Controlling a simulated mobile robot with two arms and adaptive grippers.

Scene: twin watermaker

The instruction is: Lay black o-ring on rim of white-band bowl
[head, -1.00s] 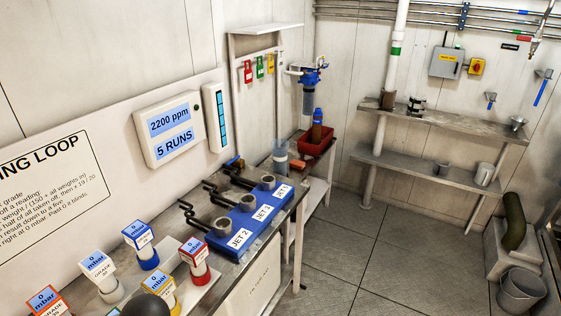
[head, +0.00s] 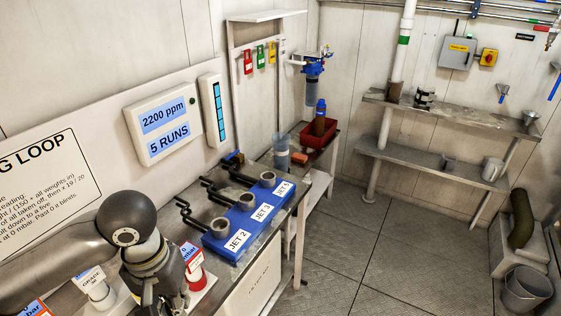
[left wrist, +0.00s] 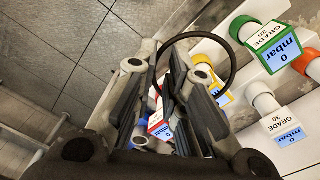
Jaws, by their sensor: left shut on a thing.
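The black o-ring (left wrist: 235,62) is a thin, wide loop in the left wrist view, with its near side hidden between the fingers. My left gripper (left wrist: 170,72) is shut on it. In the head view my left gripper (head: 160,292) hangs at the lower left over the bench, in front of the graded valves; the o-ring cannot be made out there. I cannot pick out a white-band bowl in either view. A blue filter head with a bowl (head: 312,90) hangs on the far wall, but no white band is clear on it. My right gripper is not in view.
A blue rack (head: 235,243) with JET labels and black handles stands on the bench. Beyond it are a clear cylinder (head: 281,155) and a red bin (head: 330,136). Metal shelves (head: 430,170) stand at the right wall. The floor between is clear.

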